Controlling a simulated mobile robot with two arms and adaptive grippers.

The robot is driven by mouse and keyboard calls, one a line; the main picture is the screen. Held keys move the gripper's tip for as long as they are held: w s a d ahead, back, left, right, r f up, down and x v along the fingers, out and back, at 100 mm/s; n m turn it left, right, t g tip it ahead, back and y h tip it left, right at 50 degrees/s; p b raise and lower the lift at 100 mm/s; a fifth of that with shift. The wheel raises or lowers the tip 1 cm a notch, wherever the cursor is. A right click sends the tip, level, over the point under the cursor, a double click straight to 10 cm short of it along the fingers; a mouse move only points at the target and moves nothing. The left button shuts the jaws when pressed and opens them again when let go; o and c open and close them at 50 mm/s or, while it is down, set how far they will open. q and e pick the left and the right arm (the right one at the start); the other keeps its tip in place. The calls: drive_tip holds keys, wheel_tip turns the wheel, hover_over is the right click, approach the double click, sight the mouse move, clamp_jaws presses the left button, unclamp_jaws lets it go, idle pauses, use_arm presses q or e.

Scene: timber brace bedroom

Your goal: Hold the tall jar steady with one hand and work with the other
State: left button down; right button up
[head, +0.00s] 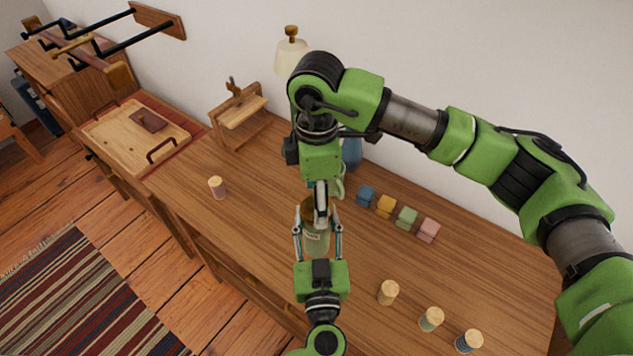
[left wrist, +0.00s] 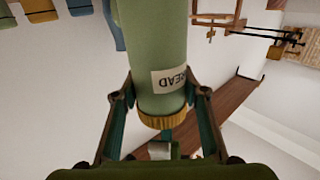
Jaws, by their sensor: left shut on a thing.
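The tall jar (head: 316,243) is pale green and stands on the wooden counter in the middle of the head view. In the left wrist view the jar (left wrist: 155,40) appears upside down, with a pale label reading "READ" and a golden-brown lid (left wrist: 168,121). My left gripper (head: 318,238) is shut on the jar, one finger on each side. My right gripper (head: 321,200) points down at the jar's top from above and partly hides the lid. Whether its fingers are apart or closed on the lid cannot be told.
Blue, yellow, green and pink blocks (head: 407,217) stand in a row right of the jar. Small cork-topped jars (head: 388,292) are at the front right, another (head: 218,188) at left. A tray (head: 120,137), wooden stand (head: 240,113) and lamp (head: 291,52) are farther back.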

drive_tip(key=shift+f, duration=1.1)
